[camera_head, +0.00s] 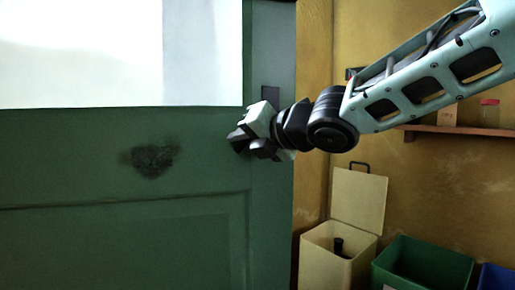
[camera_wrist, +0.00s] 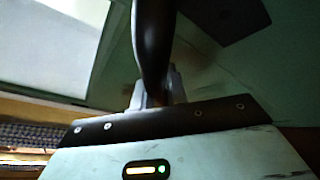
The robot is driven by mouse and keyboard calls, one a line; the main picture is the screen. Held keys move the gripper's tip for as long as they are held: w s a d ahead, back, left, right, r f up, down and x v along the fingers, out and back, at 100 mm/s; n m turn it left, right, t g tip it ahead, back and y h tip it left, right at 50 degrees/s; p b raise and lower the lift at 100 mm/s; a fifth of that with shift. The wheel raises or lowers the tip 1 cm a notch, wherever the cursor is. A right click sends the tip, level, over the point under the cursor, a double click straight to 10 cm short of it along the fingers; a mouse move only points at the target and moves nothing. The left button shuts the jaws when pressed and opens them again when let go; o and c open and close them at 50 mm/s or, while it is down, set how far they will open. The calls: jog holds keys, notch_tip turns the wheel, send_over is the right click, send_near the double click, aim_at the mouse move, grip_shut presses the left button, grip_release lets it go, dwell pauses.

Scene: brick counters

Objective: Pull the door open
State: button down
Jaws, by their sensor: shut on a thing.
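The green door (camera_head: 110,185) with a pale window pane in its upper part fills the left half of the head view. My gripper (camera_head: 243,140) is at the door's right side, just below a dark plate (camera_head: 270,94). In the wrist view a dark, rounded handle (camera_wrist: 153,45) runs down between the fingers of my gripper (camera_wrist: 155,90), which is shut on it. In the head view the handle is mostly hidden by my gripper. The green door surface also shows behind the handle in the wrist view (camera_wrist: 225,70).
Right of the door is a yellow wall (camera_head: 440,180) with a wooden shelf (camera_head: 465,131) holding small items. Below stand a cream bin (camera_head: 338,262) with its lid raised, a green bin (camera_head: 425,265) and a blue bin (camera_head: 496,278).

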jog(key=shift+s+d+f, duration=0.2)
jog(key=shift+s+d, duration=0.15)
jog(key=shift+s, duration=0.3)
jog(key=shift+d, duration=0.1)
jog(key=c, duration=1.4)
grip_release()
jog(key=shift+w, duration=0.1)
jog(key=shift+r, duration=0.1)
